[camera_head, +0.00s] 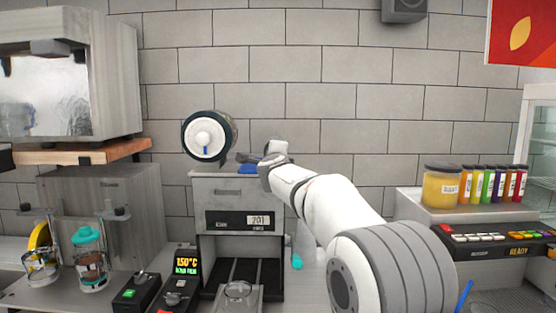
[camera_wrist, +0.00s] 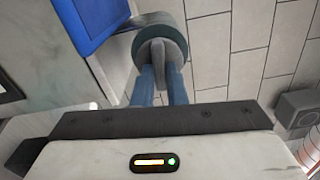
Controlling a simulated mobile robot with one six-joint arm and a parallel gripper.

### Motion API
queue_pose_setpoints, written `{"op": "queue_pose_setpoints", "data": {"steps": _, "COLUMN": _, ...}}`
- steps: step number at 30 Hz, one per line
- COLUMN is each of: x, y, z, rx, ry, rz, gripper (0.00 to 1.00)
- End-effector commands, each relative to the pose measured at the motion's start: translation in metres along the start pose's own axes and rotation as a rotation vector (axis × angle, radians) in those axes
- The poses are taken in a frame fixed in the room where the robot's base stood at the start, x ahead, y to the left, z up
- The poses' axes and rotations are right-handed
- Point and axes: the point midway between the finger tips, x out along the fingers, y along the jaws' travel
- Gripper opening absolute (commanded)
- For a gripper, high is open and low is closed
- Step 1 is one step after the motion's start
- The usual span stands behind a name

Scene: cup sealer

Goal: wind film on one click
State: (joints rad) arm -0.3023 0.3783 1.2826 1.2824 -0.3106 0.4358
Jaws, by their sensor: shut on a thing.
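The cup sealer (camera_head: 228,192) stands at the middle of the counter, with a large film roll (camera_head: 205,135) above its top left. A small "201" label shows on its front. My gripper (camera_head: 258,160) is at the sealer's top right. In the wrist view, my gripper's two blue-grey fingers (camera_wrist: 163,88) are closed on the raised grip of a round grey knob (camera_wrist: 174,42). In the head view the knob is mostly hidden by my wrist. A blue panel (camera_wrist: 88,20) lies beside the knob in the wrist view.
A control box (camera_head: 184,266) reading 150°C stands left of the sealer. A yellow jar (camera_head: 440,187) and several coloured tubes stand at the right. A tiled wall is behind.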

Motion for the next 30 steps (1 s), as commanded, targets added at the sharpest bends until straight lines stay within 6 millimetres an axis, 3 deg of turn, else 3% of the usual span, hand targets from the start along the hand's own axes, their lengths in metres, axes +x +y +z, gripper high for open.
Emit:
{"op": "queue_pose_setpoints", "data": {"steps": 15, "x": 0.0005, "y": 0.0045, "z": -0.0004, "rx": 0.332, "ry": 0.002, "rz": 0.002, "gripper": 0.0}}
{"op": "queue_pose_setpoints", "data": {"steps": 30, "x": 0.0007, "y": 0.0053, "z": -0.0005, "rx": 0.39, "ry": 0.002, "rz": 0.004, "gripper": 0.0}}
